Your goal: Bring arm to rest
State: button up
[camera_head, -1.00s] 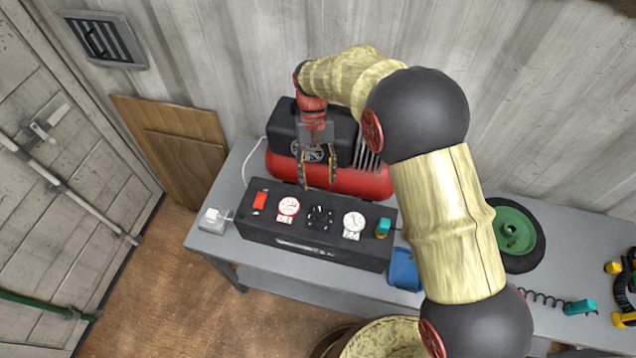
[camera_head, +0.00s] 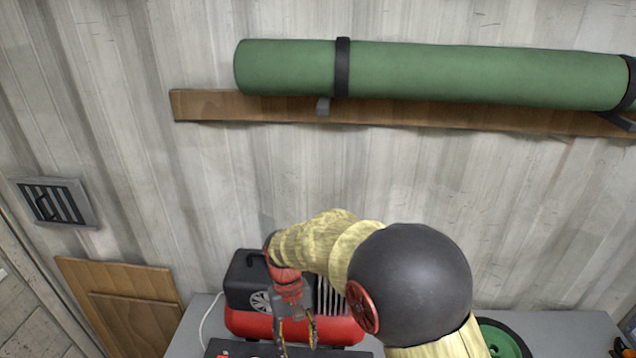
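My gripper (camera_head: 298,333) hangs at the end of my bent arm, low in the head view, in front of the red and black compressor (camera_head: 248,322). Its two fingers point down and stand apart, with nothing seen between them. The fingertips are near the black control box (camera_head: 228,349), whose top edge alone shows at the bottom of the picture. I cannot tell whether they touch it. Most of my arm's lower part is out of view.
The grey table (camera_head: 197,325) carries the compressor and a green-hubbed wheel (camera_head: 497,341). Wooden boards (camera_head: 120,290) lean at the left wall, below a vent (camera_head: 55,202). The wall between shelf and arm is clear.

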jog(key=s+d+r+m+t+b, duration=0.1)
jog(key=s+d+r+t+b, duration=0.2)
jog(key=d, duration=0.5)
jog(key=s+d+r+m+t+b, duration=0.2)
jog(key=s+d+r+t+b, duration=0.1)
jog(key=s+d+b, duration=0.2)
jog(key=s+d+r+m+t+y+b, duration=0.1)
jog(key=s+d+r+b, duration=0.3)
jog(key=s+d, duration=0.4)
jog(key=d+t, duration=0.1)
jog(key=d, duration=0.2)
jog(key=shift+t, duration=0.4)
jog(key=shift+d+r, duration=0.1)
jog(key=shift+c, duration=1)
